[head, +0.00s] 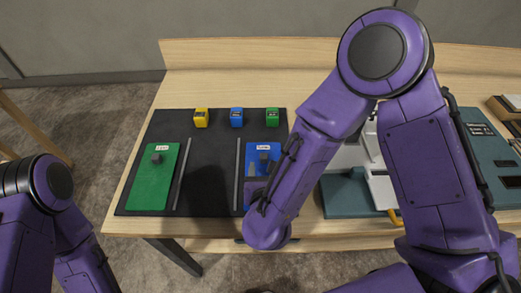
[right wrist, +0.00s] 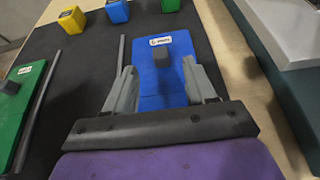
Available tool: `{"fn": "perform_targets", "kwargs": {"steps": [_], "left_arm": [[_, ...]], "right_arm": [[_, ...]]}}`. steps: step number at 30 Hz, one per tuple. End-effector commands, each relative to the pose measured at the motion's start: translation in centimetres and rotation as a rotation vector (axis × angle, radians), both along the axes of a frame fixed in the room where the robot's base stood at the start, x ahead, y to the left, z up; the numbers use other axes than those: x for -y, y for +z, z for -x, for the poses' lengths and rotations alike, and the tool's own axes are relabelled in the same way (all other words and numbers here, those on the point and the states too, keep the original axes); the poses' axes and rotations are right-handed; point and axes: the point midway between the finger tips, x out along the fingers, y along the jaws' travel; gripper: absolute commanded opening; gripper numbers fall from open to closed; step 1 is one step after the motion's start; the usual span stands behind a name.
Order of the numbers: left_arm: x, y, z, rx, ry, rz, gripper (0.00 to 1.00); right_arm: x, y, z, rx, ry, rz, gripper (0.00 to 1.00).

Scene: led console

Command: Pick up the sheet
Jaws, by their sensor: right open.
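Two flat sheets lie on a black mat (head: 210,165). The green sheet (head: 150,190) is at the left and the blue sheet (head: 252,151) at the right. Each has a white label at its far end and a small dark block-shaped knob. The right wrist view also shows the blue sheet (right wrist: 190,45) and part of the green sheet (right wrist: 22,100). My right gripper (right wrist: 158,66) is open over the blue sheet, with its fingers either side of the dark knob (right wrist: 161,56). I cannot tell whether they touch it. My left gripper is out of view.
Yellow (head: 201,117), blue (head: 236,117) and green (head: 272,117) blocks stand along the mat's far edge. Thin grey bars (head: 182,174) lie beside the sheets. A teal console (head: 345,195) is to the right, partly hidden by my right arm.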

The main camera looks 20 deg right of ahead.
Motion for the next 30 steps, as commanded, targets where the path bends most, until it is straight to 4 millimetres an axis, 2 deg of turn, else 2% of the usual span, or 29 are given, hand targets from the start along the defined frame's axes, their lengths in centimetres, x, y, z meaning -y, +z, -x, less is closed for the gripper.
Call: {"fn": "perform_targets", "kwargs": {"steps": [1,5,10,13,21,23,24,26,27,30], "left_arm": [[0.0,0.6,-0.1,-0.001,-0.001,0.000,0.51],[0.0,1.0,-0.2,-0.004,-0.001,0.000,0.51],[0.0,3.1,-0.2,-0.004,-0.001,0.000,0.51],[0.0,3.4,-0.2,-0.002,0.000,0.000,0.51],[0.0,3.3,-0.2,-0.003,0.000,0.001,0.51],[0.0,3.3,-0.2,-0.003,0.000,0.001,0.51],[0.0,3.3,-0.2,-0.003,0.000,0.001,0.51],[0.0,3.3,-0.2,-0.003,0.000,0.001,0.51],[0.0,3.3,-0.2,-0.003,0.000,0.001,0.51],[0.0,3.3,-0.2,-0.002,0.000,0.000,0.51]], "right_arm": [[0.2,-0.1,-0.9,-0.002,-0.003,0.001,0.55],[0.6,-0.9,-2.4,-0.005,-0.001,0.001,0.55],[1.1,-1.7,-5.0,-0.003,0.002,0.004,0.55],[1.5,-2.7,-6.3,-0.004,0.001,0.002,0.55],[1.6,-3.3,-7.0,-0.004,0.005,0.000,0.55],[1.5,-3.3,-7.0,-0.003,0.005,0.000,0.39],[1.5,-3.3,-7.0,-0.003,0.005,0.000,0.26],[1.5,-3.3,-7.0,-0.003,0.005,0.000,0.07],[1.6,-3.3,-7.0,-0.003,0.005,0.000,0.00],[1.6,-3.2,-7.0,-0.003,0.005,0.000,0.00]]}}
